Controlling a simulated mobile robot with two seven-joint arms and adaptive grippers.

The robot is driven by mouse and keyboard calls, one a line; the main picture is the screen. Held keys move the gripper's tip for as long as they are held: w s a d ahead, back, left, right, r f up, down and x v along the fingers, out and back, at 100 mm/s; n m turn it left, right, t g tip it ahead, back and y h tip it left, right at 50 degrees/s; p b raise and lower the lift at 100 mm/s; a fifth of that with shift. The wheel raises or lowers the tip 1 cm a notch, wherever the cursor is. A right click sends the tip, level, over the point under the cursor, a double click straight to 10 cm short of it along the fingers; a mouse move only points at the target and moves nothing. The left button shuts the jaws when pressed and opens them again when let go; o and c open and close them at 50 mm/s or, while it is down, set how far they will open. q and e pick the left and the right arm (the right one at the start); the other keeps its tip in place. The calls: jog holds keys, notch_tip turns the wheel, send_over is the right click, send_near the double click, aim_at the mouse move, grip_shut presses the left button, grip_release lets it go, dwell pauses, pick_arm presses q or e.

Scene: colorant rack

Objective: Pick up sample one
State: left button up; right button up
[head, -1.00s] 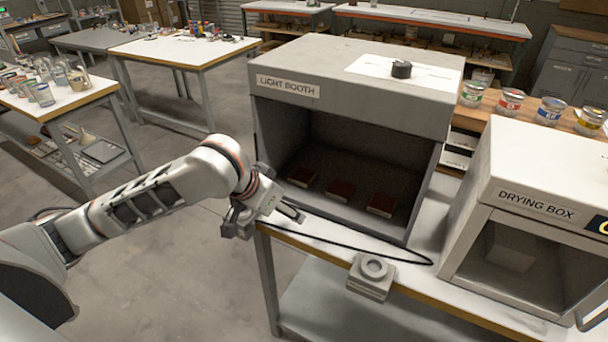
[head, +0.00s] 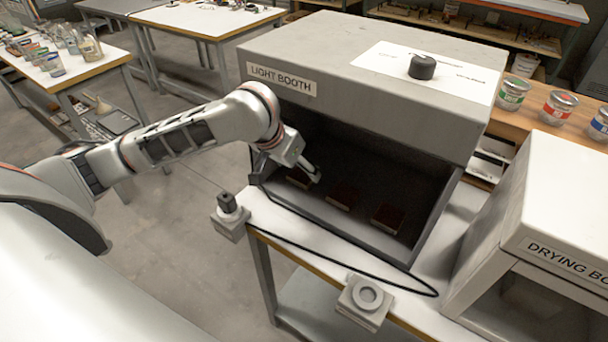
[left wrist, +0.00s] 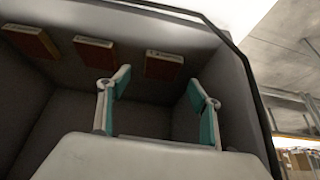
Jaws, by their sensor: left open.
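Three dark red-brown sample panels lie in a row on the floor of the light booth (head: 365,110): a left one (head: 299,179), a middle one (head: 342,196) and a right one (head: 388,217). Their small labels are too small to read, so I cannot tell which is sample one. My left gripper (head: 314,174) is open and empty inside the booth, close to the left panel and partly covering it. In the left wrist view its two teal-padded fingers (left wrist: 157,84) are apart, with the nearest panel (left wrist: 163,65) beyond the gap between them. My right gripper is not in view.
The booth's side walls and roof enclose my left gripper. A small device with a black knob (head: 229,213) sits at the table corner, and a round-topped fixture (head: 365,300) at the front edge. A black cable crosses the table. The drying box (head: 565,215) stands at right.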

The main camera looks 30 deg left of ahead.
aim_at(303, 173)
pick_arm(q)
jog(key=x, duration=0.4)
jog(key=shift+a+f, duration=0.1)
jog(key=shift+a, duration=0.1)
jog(key=c, duration=1.1)
jog(key=shift+w+a+r, duration=0.1)
jog(key=shift+r, duration=0.15)
